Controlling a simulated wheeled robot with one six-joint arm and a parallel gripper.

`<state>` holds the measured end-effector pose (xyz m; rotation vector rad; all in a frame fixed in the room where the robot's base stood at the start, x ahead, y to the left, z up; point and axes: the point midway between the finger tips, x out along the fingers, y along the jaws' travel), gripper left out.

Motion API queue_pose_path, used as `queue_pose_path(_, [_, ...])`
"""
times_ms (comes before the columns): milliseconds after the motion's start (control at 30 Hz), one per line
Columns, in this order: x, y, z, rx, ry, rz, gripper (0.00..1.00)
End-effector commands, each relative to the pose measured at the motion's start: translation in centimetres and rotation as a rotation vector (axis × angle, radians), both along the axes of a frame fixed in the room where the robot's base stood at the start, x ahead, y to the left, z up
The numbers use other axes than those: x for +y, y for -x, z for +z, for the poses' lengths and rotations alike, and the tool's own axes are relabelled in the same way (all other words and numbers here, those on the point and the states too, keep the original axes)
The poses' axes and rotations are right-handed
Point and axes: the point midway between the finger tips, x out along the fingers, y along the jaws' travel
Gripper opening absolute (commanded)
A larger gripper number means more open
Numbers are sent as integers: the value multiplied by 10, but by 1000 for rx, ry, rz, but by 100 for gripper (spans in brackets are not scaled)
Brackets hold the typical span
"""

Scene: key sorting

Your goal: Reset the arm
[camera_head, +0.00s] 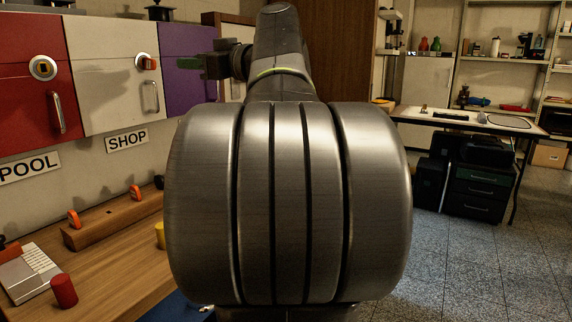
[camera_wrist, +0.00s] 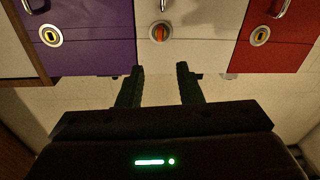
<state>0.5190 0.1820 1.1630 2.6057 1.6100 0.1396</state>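My gripper (camera_wrist: 160,70) is open and empty; its two dark fingers stand apart in the wrist view. In the head view my gripper (camera_head: 190,66) is in front of the purple cabinet (camera_head: 190,88), right of the white cabinet's lock. An orange-headed key (camera_head: 152,63) sits in the lock of the white cabinet (camera_head: 100,40) above the SHOP sign; the key also shows in the wrist view (camera_wrist: 159,32), beyond the fingers and apart from them. My arm's large metal joint fills the middle of the head view and hides much behind it.
The red cabinet (camera_head: 25,110) at left has an empty-looking lock. Below, a wooden bench (camera_head: 120,277) carries a wooden block (camera_head: 108,221) with orange keys, a red cylinder (camera_head: 64,291) and a yellow one (camera_head: 160,235). A white-topped table (camera_head: 470,125) stands back right; the floor before it is clear.

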Motion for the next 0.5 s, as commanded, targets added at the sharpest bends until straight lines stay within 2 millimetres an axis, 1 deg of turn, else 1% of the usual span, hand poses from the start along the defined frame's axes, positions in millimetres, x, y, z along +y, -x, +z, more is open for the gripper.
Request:
queue_pose_path(33, [-7, 2, 0, 0, -1, -5, 32])
queue_pose_path(100, [-12, 5, 0, 0, 0, -2, 32])
queue_pose_path(133, [-5, 3, -1, 1, 1, 3, 32])
queue_pose_path(367, [26, -13, 0, 1, 0, 4, 32])
queue_pose_path(500, [48, -23, 1, 1, 1, 5, 32])
